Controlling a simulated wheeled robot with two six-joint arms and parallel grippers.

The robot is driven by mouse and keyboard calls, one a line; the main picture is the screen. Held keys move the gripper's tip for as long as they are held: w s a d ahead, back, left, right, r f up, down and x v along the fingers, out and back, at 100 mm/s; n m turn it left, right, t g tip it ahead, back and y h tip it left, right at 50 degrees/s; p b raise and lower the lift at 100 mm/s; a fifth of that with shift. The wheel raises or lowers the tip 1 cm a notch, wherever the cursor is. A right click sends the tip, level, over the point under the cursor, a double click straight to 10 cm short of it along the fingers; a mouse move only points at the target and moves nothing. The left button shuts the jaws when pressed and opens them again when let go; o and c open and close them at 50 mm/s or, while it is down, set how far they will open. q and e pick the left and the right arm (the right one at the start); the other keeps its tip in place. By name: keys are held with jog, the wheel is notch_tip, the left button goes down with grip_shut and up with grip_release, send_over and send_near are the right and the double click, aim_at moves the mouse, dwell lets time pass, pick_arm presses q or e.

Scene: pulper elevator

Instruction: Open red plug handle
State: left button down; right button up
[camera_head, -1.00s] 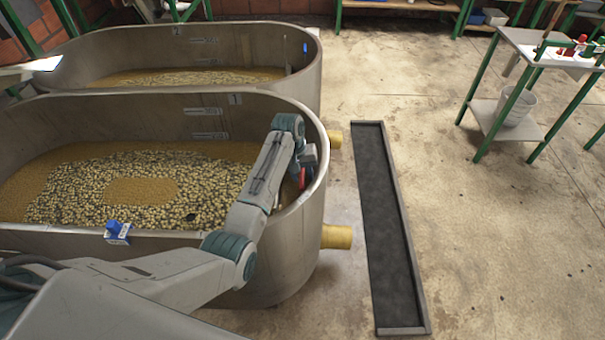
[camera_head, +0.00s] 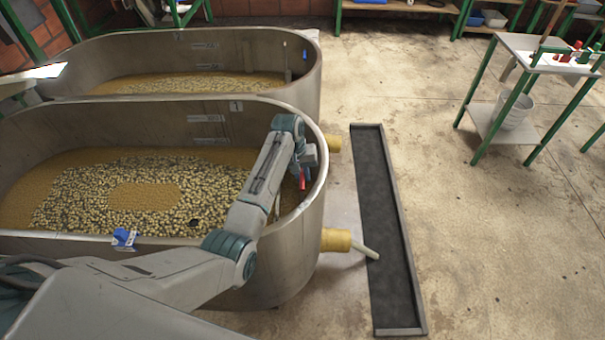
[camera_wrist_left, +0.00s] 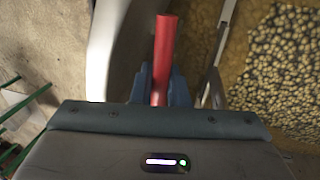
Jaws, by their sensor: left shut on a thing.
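The red plug handle (camera_head: 303,183) shows in the head view inside the right end of the near metal tank (camera_head: 312,222). In the left wrist view the red handle (camera_wrist_left: 165,45) stands between the fingers and sticks out beyond them. My left gripper (camera_wrist_left: 160,82) is shut on it. In the head view the left gripper (camera_head: 309,158) hangs just inside the tank rim and partly hides the handle. The plug end of the handle is hidden. A pale stream (camera_head: 366,250) comes from the near tank's yellow outlet pipe (camera_head: 335,240). My right gripper is not in view.
The near tank holds pale beans in brown liquid (camera_head: 70,195). A second tank (camera_head: 308,85) stands behind it. A dark floor channel (camera_head: 385,230) runs right of the tanks. A green-framed table (camera_head: 520,50) with a bucket (camera_head: 515,110) stands at the right. Floor between is clear.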

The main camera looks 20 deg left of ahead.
pick_arm(q)
notch_tip(320, 180, up, 5)
jog(key=p, duration=0.3)
jog(key=shift+w+p, duration=0.1)
jog(key=shift+p, duration=0.2)
jog(key=shift+r+p, duration=0.25)
jog(key=shift+p, duration=0.1)
jog(key=shift+f, duration=0.1)
jog(key=c, duration=1.5)
grip_release()
jog(key=r, duration=0.3)
jog(key=a+r+b, duration=0.1)
jog(key=r, duration=0.3)
jog(key=a+r+b, duration=0.1)
jog(key=r, duration=0.2)
jog(key=shift+s+r, duration=0.35)
jog(key=shift+s, duration=0.05)
jog(key=shift+f, duration=0.1)
